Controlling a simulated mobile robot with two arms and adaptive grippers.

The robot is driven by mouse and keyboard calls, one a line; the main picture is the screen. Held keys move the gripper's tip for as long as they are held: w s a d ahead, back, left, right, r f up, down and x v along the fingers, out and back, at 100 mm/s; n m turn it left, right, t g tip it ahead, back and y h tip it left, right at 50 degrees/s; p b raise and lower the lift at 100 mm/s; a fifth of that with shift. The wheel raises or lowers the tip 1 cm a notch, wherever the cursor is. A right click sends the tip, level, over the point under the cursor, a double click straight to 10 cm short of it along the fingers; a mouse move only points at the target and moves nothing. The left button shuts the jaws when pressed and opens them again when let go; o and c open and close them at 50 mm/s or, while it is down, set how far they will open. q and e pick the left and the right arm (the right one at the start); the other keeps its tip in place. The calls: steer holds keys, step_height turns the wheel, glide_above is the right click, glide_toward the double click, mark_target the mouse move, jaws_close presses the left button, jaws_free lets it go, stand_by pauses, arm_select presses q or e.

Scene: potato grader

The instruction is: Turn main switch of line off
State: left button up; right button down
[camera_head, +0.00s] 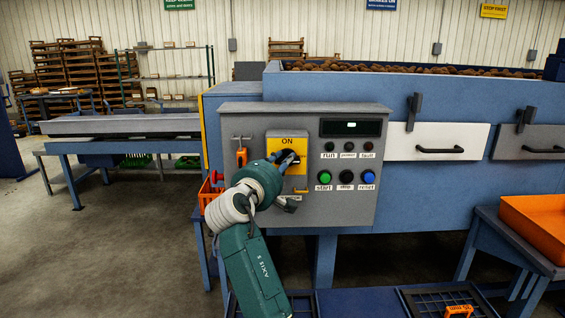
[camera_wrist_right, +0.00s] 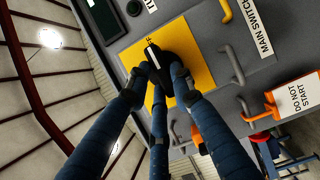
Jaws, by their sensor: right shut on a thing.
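The main switch sits on a yellow plate (camera_head: 273,139) marked "ON" at the top, on the grey control panel (camera_head: 357,208). In the right wrist view the yellow plate (camera_wrist_right: 196,62) surrounds the black switch knob (camera_wrist_right: 176,45), which has a white line. My right gripper (camera_head: 289,160) is at the plate, its dark fingers closed around the knob. In the right wrist view the fingers (camera_wrist_right: 163,72) touch the knob's sides and partly hide it. A "MAIN SWITCH" label (camera_wrist_right: 258,27) is beside the plate. My left gripper is not in view.
An orange padlock or tag (camera_head: 241,157) hangs left of the switch; the wrist view shows a "DO NOT START" tag (camera_wrist_right: 299,95). Green (camera_head: 324,177), black (camera_head: 346,177) and blue (camera_head: 369,177) buttons are at right. A red knob (camera_head: 216,177) sticks out at the panel's left.

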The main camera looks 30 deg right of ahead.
steer(key=shift+f, duration=0.1)
steer(key=c, duration=1.5)
jaws_free()
steer(key=v, duration=1.2)
